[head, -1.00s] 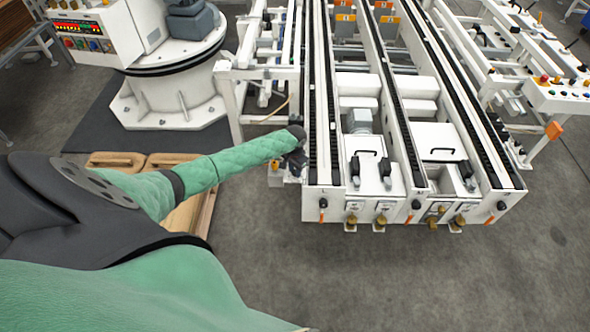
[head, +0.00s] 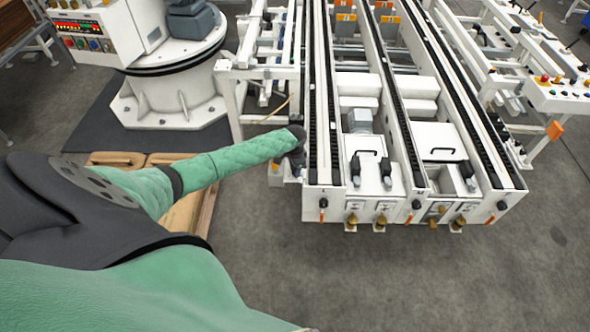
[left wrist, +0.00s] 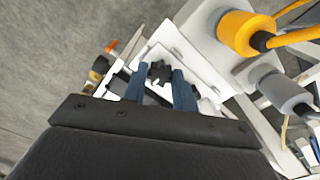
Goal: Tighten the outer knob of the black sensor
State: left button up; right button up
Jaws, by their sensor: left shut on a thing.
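My left gripper (head: 294,160) is at the left front corner of the white conveyor frame (head: 335,203). In the left wrist view its two blue fingers (left wrist: 159,88) stand on either side of a small black knob (left wrist: 160,73) and are shut on it. The knob sits in front of a white bracket plate (left wrist: 195,70). The black sensor's body cannot be made out clearly behind the fingers, and the head view hides the knob behind my gripper. My right gripper is in neither view.
A yellow cylindrical sensor (left wrist: 243,34) with a yellow cable and a grey one (left wrist: 281,92) sit close on the right in the left wrist view. The floor in front of the conveyor is clear.

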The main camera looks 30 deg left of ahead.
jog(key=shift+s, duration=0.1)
pick_arm(q)
jog(key=o, duration=1)
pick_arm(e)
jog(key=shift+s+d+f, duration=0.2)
pick_arm(q)
jog(key=shift+r, duration=0.15)
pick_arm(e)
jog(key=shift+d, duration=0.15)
pick_arm(q)
jog(key=shift+r, duration=0.3)
notch_tip(320, 180, up, 6)
jog(key=shift+f+b, duration=0.1)
jog(key=shift+b, duration=0.95)
jog(key=shift+r, duration=0.6)
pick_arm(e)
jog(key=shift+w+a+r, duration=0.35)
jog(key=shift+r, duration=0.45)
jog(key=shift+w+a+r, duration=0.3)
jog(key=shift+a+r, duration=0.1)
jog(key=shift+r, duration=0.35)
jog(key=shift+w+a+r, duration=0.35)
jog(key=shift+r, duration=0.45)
